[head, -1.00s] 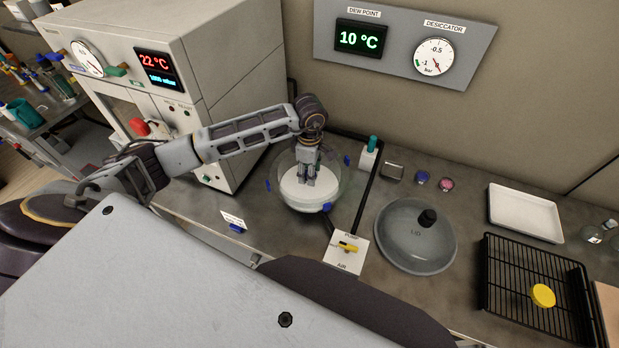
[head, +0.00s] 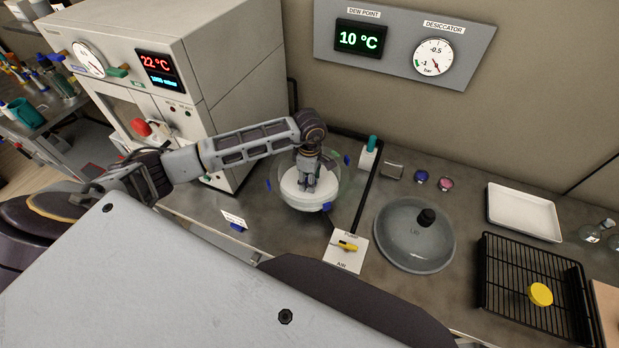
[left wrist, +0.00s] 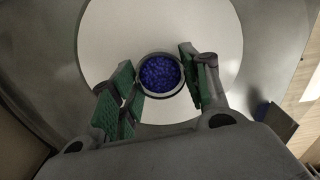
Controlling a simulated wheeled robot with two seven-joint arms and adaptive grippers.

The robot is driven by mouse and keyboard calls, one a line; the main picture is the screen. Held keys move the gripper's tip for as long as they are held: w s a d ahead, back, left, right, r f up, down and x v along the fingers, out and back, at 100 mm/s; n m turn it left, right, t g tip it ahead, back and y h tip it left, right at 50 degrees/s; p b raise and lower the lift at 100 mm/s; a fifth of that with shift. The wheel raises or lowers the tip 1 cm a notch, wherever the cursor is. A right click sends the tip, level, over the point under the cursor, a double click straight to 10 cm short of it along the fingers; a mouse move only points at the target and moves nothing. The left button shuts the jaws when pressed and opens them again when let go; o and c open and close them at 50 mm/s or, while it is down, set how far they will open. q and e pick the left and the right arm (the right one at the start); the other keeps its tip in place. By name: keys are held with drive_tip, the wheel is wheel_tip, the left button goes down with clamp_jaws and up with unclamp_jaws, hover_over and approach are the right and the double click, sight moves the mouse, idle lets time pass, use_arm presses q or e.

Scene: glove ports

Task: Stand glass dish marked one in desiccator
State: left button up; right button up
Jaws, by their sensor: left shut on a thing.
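The desiccator's clear bowl (head: 329,188) stands open on the bench, with a round white plate (head: 292,196) inside. My left gripper (head: 308,188) reaches down into the bowl from above. In the left wrist view, its green-padded fingers are closed around a small round dish (left wrist: 160,76) filled with blue beads. The dish is upright above the white plate, which also shows in that view (left wrist: 110,40); I cannot tell whether it touches it. No mark on the dish is readable. The desiccator lid (head: 412,248) lies on the bench to the right. My right gripper is not in view.
A pump/air valve panel with a yellow handle (head: 345,246) sits in front of the bowl. A large oven (head: 215,50) stands left, close to my left arm. A black rack (head: 520,270) with a yellow cap and a white tray (head: 524,212) are at right.

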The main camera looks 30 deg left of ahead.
use_arm(q)
drive_tip(key=shift+f, duration=0.15)
drive_tip(key=o, duration=0.7)
drive_tip(key=shift+o, duration=1.4)
drive_tip(key=shift+r, duration=0.25)
drive_tip(key=shift+r, duration=0.35)
wheel_tip(320, 180, up, 11)
drive_tip(key=b, duration=0.2)
